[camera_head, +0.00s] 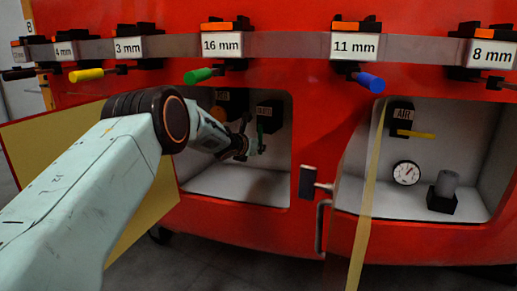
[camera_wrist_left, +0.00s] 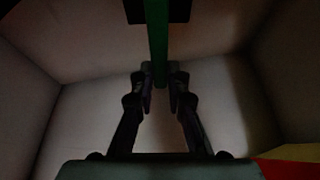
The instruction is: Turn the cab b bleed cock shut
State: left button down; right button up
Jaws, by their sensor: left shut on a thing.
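A green handle (camera_head: 260,138) hangs down from a small black box (camera_head: 270,113) inside the left recess of the red nosecone. The small label on this box is too blurred to read. My left arm reaches into that recess, and my left gripper (camera_head: 250,146) is at the handle. In the left wrist view the green handle (camera_wrist_left: 157,45) comes down from a dark block (camera_wrist_left: 180,10), and the fingers of my left gripper (camera_wrist_left: 161,88) are closed on its lower end from both sides. My right gripper is not in view.
Another dark box with an orange part (camera_head: 218,112) is partly hidden behind my arm. An open yellow panel (camera_head: 150,215) is at lower left. The right recess holds an AIR valve with a yellow handle (camera_head: 415,134) and a gauge (camera_head: 406,173).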

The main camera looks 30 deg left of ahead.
pick_arm(q)
jog(key=shift+f, duration=0.1)
jog(key=c, duration=1.3)
grip_release()
jog(key=shift+a, duration=0.1)
jog(key=shift+v, duration=3.75)
